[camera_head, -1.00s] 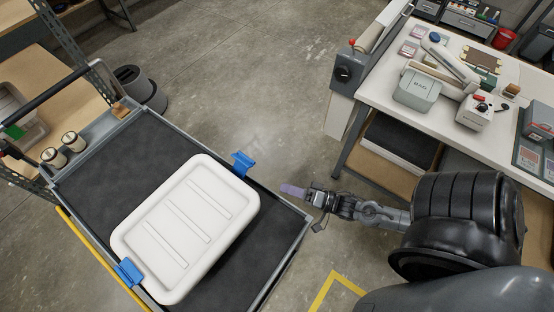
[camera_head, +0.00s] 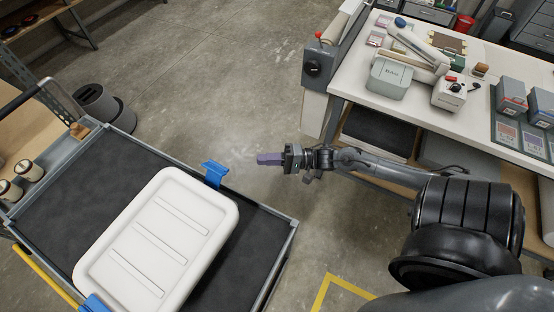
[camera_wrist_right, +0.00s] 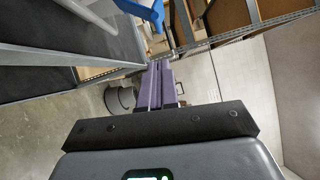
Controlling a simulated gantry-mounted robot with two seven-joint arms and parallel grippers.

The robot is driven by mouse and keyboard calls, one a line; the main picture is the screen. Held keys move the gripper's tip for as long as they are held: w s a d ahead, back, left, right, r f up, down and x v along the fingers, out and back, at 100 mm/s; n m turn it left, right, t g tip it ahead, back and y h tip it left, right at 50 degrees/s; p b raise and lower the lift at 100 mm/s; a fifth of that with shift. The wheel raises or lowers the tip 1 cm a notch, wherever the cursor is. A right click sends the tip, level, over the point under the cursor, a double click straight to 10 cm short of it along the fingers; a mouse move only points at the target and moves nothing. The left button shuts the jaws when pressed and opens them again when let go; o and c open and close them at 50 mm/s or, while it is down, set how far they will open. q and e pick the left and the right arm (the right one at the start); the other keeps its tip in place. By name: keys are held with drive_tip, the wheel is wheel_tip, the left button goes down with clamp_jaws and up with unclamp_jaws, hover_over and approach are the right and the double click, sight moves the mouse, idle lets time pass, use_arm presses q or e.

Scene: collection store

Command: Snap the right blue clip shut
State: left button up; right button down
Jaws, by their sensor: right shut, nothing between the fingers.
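A white lidded box (camera_head: 160,240) lies on the black-matted cart. The right blue clip (camera_head: 214,173) is on the box's far right edge and sticks outward, so it looks open. It also shows at the top of the right wrist view (camera_wrist_right: 144,10). A second blue clip (camera_head: 95,303) is at the near left edge, cut off by the frame. My right gripper (camera_head: 262,159) has purple fingers, shut and empty. It is to the right of the right clip, apart from it, and also shows in the right wrist view (camera_wrist_right: 158,66). My left gripper is not in view.
The cart (camera_head: 283,256) has a raised metal rim along its right side. A white workbench (camera_head: 366,95) with a scale, boxes and tools stands at the upper right. Bare concrete floor lies between cart and bench. A grey bin (camera_head: 104,108) stands behind the cart.

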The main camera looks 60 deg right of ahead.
drive_tip(key=w+a, duration=0.4)
drive_tip(key=a, duration=0.2)
drive_tip(key=shift+w+a+r, duration=0.3)
drive_tip(key=shift+w+r, duration=0.05)
drive_tip(key=shift+r, duration=0.1)
